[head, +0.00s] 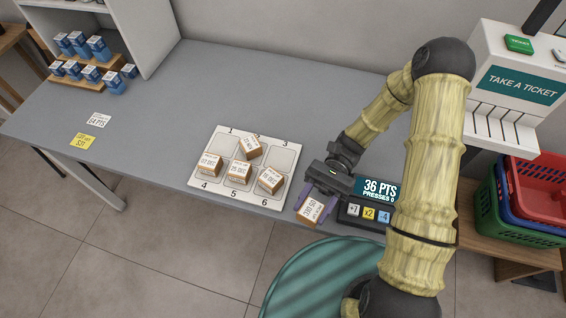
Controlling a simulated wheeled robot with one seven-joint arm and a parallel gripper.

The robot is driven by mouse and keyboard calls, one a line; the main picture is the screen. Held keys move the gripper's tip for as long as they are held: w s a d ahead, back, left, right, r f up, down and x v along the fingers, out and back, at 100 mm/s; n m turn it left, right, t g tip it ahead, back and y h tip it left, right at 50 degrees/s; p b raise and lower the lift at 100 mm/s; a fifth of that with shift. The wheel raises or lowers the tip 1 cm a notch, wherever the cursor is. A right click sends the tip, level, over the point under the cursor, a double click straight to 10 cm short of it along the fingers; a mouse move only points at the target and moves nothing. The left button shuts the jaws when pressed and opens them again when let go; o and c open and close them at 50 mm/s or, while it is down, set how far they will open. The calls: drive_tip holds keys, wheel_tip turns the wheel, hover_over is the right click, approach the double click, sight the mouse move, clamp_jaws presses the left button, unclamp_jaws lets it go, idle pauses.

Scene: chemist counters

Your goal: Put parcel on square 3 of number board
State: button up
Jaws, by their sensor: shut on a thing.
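The number board (257,147) is a white panel lying on the grey counter, with squares numbered 1 to 3 along the far row and 4 to 6 along the near row. Square 3 (282,157), at the far right, is bare. Square 1 is bare too. My gripper (315,203) is shut on a brown, white-labelled parcel (310,211). It holds it just right of the board, near the counter's front edge; the gap beneath cannot be judged.
A points display with buttons (368,211) stands right of my gripper. A ticket machine (519,86) and stacked baskets (525,200) are at the right. Blue-boxed shelves (85,60) and price cards (83,141) are at the left. The counter behind the board is clear.

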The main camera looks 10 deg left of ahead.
drive_tip(key=w+a+m+t+y+b, duration=0.1)
drive_tip(key=w+a+m+y, duration=0.1)
drive_tip(key=w+a+r+m+t+y+b, duration=0.1)
drive_tip(key=w+a+m+t+y, duration=0.1)
drive_tip(key=w+a+y, duration=0.1)
drive_tip(key=w+a+m+t+y+b, duration=0.2)
drive_tip(key=w, duration=0.1)
drive_tip(key=shift+w+a+r+y, duration=0.2)
drive_tip(key=shift+a+r+y, duration=0.1)
drive_tip(key=shift+a, duration=0.1)
drive_tip(key=w+a+r+m+t+y+b, duration=0.2)
drive_tip(key=w+a+r+m+t+y, duration=0.1)
drive_tip(key=w+t, duration=0.3)
drive_tip(key=shift+w+r+m, duration=0.6)
drive_tip(key=shift+w+m, duration=0.1)
drive_tip(key=shift+w, duration=0.25)
drive_tip(key=b, duration=0.1)
hover_over(282, 159)
drive_tip(key=shift+f, duration=3.15)
drive_tip(key=shift+f+b, duration=0.4)
drive_tip(key=shift+f, duration=1.45)
drive_tip(key=shift+f, duration=0.2)
